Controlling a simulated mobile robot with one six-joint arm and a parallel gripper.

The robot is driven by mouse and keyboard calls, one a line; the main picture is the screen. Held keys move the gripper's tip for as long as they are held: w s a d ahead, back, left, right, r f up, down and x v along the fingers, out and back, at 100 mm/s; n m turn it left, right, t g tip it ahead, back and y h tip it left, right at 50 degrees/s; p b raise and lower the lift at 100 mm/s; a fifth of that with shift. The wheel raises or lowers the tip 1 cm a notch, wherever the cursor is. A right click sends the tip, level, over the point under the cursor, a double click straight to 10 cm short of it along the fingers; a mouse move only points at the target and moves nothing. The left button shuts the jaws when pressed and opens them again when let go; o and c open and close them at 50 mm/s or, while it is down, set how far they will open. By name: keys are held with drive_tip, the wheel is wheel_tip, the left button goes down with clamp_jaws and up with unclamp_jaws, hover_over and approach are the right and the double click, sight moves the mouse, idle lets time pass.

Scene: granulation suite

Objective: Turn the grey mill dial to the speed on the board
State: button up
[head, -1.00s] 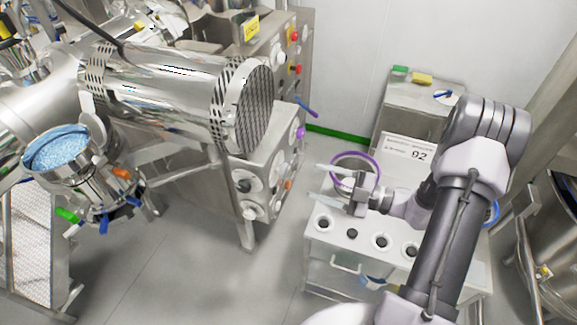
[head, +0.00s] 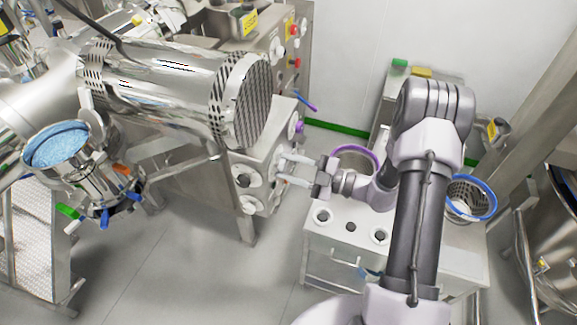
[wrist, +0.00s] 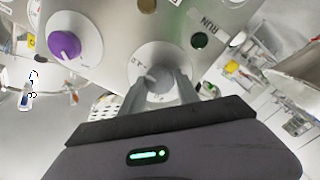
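The grey dial (wrist: 157,77) sits on a round white scale plate on the mill's steel panel. In the wrist view my gripper (wrist: 162,84) has its two fingers apart, one to each side of the dial, with the dial between their tips. I see no clear contact, and the scale marks are mostly too small to read. In the head view my gripper (head: 282,168) reaches left to the mill panel (head: 268,165), its fingers spread; the dial itself is hard to make out there. The number board is hidden behind my arm.
A purple knob (wrist: 64,46) is left of the dial; a dark green button (wrist: 199,40) by a RUN label is upper right. A white trolley (head: 335,243) with a purple-rimmed bin (head: 357,158) and a blue-rimmed bin (head: 470,198) stands right. Floor between mill and trolley is clear.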

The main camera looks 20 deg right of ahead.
clamp_jaws()
drive_tip(key=n+b, duration=0.2)
drive_tip(key=n, duration=0.4)
drive_tip(key=shift+f, duration=0.1)
drive_tip(key=n+b, duration=0.3)
drive_tip(key=n, duration=0.3)
drive_tip(key=shift+f, duration=0.15)
drive_tip(key=n+b, duration=0.4)
drive_tip(key=n, duration=0.2)
drive_tip(key=shift+n, duration=0.3)
drive_tip(key=n+b, duration=0.4)
drive_tip(key=n, duration=0.1)
drive_tip(key=shift+b, duration=0.35)
drive_tip(key=o, duration=1.2)
unclamp_jaws()
